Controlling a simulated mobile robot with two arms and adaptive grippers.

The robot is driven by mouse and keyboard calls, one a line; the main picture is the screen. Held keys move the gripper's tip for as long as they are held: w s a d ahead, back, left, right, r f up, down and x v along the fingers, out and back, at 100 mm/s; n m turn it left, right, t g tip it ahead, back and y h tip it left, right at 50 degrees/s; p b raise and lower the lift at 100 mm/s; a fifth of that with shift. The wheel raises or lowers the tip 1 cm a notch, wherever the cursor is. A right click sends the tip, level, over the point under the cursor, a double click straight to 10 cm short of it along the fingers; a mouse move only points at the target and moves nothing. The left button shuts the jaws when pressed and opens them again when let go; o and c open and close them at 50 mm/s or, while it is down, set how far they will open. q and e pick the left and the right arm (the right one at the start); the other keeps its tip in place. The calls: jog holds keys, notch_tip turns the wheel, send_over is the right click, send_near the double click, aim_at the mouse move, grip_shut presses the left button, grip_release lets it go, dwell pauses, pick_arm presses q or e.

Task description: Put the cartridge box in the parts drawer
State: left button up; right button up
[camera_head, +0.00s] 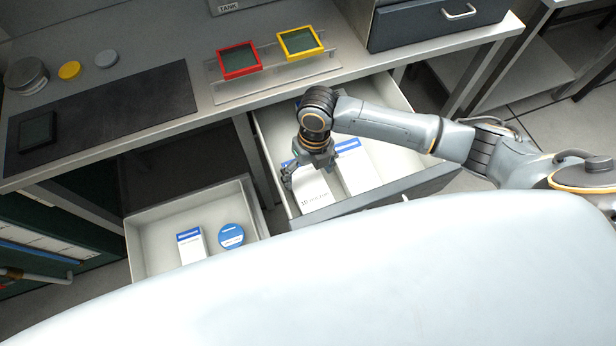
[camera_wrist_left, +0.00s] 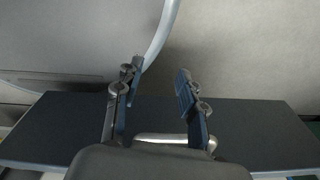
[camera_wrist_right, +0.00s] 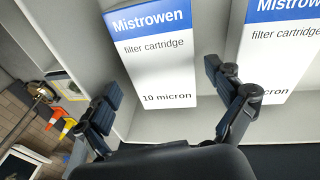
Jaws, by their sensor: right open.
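A white cartridge box (camera_head: 314,194) with a "10 micron" label lies in the open right-hand drawer (camera_head: 273,154). The right wrist view shows this box (camera_wrist_right: 152,60) with a blue band, reading "Mistrowen filter cartridge". A second similar box (camera_head: 358,169) lies to its right, apart from it. My right gripper (camera_head: 304,173) is open over the first box, which shows between and beyond its fingers; contact cannot be told. An open left-hand drawer (camera_head: 150,225) holds a small blue-and-white box (camera_head: 191,245) and a blue round item (camera_head: 231,236). My left gripper (camera_wrist_left: 160,74) is open and empty.
The worktop (camera_head: 207,120) above holds a red frame (camera_head: 239,73) and a yellow frame (camera_head: 300,54) on a rack. A dark drawer unit (camera_head: 440,22) stands at the back right. The left-hand drawer has bare floor at its left.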

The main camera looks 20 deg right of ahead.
aim_at(312, 175)
notch_tip(312, 175, up, 10)
jog(key=w+d, duration=0.1)
jog(key=shift+d+f, duration=0.15)
jog(key=shift+f, duration=0.05)
